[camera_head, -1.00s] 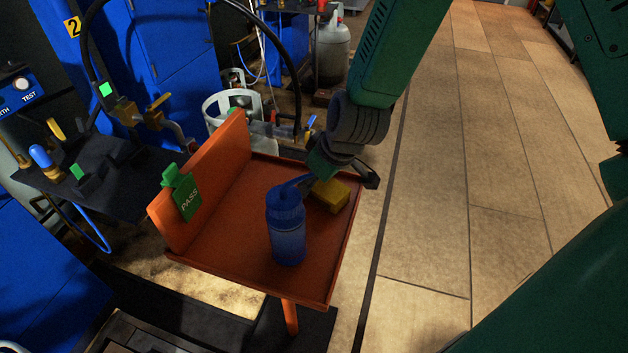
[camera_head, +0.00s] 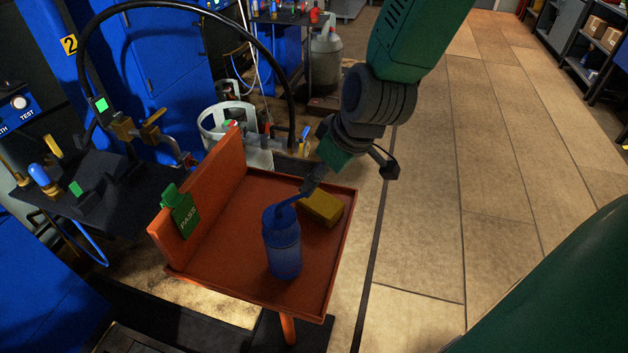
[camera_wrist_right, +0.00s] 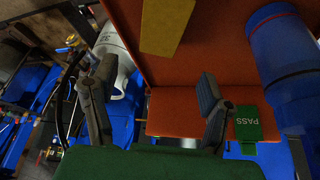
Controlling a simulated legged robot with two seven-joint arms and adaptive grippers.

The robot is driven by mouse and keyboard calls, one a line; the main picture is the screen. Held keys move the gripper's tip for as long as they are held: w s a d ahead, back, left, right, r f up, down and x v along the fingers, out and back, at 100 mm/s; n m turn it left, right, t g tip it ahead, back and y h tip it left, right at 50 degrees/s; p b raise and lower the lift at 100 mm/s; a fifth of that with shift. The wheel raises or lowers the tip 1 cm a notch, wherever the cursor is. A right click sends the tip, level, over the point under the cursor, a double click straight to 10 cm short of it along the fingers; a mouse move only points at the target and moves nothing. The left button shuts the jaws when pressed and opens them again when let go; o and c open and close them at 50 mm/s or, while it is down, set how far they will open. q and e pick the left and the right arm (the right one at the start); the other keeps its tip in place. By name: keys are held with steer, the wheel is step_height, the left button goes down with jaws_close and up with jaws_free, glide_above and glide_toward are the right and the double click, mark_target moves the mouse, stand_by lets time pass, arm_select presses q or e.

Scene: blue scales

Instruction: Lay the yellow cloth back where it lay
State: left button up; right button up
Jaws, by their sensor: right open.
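The yellow cloth (camera_head: 321,208), a small folded block, lies on the orange tray (camera_head: 225,262) near its right edge, behind and right of the blue bottle. It also shows at the top of the right wrist view (camera_wrist_right: 165,25). My right gripper (camera_head: 350,180) is open and empty, above the far right part of the tray and apart from the cloth. Its two spread fingers show in the right wrist view (camera_wrist_right: 157,80), with nothing between them. My left gripper is not in view.
The blue bottle (camera_head: 282,245) stands upright on the tray, close to the cloth. A green PASS tag (camera_head: 181,215) hangs on the tray's raised left wall. A black hose (camera_head: 290,75) arches behind. Floor (camera_head: 430,220) to the right is clear.

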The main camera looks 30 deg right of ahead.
steer(key=shift+v, duration=1.2)
steer(key=shift+s, duration=0.15)
